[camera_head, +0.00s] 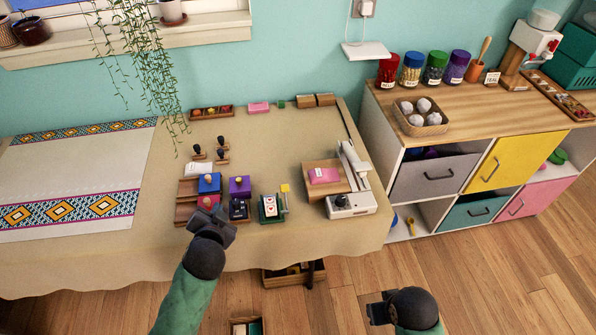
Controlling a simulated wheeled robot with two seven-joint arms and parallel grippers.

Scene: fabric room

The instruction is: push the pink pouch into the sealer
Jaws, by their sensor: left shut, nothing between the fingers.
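The pink pouch (323,176) lies flat on a small wooden board (314,193) on the table. The white sealer (352,206) stands at the board's right side, with a dark knob at its front and a long arm reaching back. The pouch is beside the sealer; a small strip of board shows around it. My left gripper (211,212) is shut and empty, over the table's front edge by the stamps, well left of the pouch. My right gripper (379,308) is low in front of the table, away from the sealer; its finger gap is unclear.
Coloured stamp blocks (240,187) and a green-framed card holder (270,208) stand between my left gripper and the pouch. Another pink item (259,108) lies at the table's back. A cabinet (440,172) stands right of the table. The table's middle is clear.

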